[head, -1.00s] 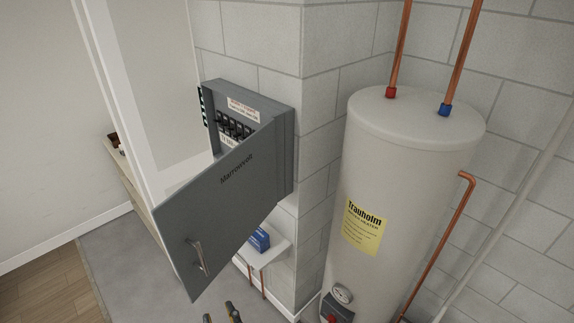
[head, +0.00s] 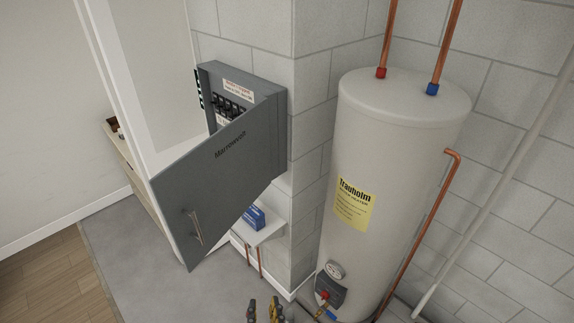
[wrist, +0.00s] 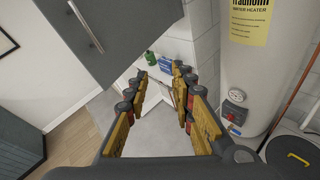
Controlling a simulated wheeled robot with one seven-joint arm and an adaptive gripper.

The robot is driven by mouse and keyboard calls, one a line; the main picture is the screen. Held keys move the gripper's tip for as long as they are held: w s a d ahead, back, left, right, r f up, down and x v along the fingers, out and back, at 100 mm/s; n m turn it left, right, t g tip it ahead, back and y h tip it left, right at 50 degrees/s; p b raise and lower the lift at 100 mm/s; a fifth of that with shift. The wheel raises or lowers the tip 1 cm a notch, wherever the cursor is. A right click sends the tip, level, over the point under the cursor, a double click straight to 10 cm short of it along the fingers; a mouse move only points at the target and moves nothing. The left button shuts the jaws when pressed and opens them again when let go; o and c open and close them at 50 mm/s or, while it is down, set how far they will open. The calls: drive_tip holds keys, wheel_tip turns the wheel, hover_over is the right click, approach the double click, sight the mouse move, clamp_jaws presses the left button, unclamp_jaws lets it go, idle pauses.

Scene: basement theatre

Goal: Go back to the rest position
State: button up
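My gripper (wrist: 160,85) is open and empty in the wrist view, its two yellow-and-black fingers apart with floor and a low shelf seen between them. In the head view only the fingertips (head: 262,309) show at the bottom edge. The grey breaker box (head: 240,95) hangs on the block wall, and its door (head: 215,195) stands wide open with a metal handle. The door also shows at the upper left of the wrist view (wrist: 110,35). My gripper is below and apart from the door.
A white water heater (head: 395,180) with copper pipes stands to the right. A low white shelf (head: 262,232) holds a blue box (head: 254,217). A dark round lid with a yellow handle (wrist: 292,155) is at the lower right. Grey floor (head: 150,260) is clear at left.

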drive_tip(key=s+d+f+m+g+h+b, duration=0.3)
drive_tip(key=d+f+m+g, duration=0.25)
drive_tip(key=m, duration=0.35)
drive_tip(key=s+d+f+m+g+h+b, duration=0.2)
drive_tip(key=d+f+m+g+b, duration=0.15)
drive_tip(key=d+m, duration=0.45)
drive_tip(key=w+d+r+m+y+b, duration=0.1)
drive_tip(key=d+m+b, duration=0.3)
drive_tip(key=m, duration=0.4)
drive_tip(key=w+d+r+m+y+b, duration=0.1)
drive_tip(key=w+d+m+b, duration=0.3)
drive_tip(key=m, duration=0.5)
drive_tip(key=shift+d+r+m+y+b, duration=0.35)
drive_tip(key=shift+d+b, duration=0.3)
drive_tip(key=shift+d, duration=0.55)
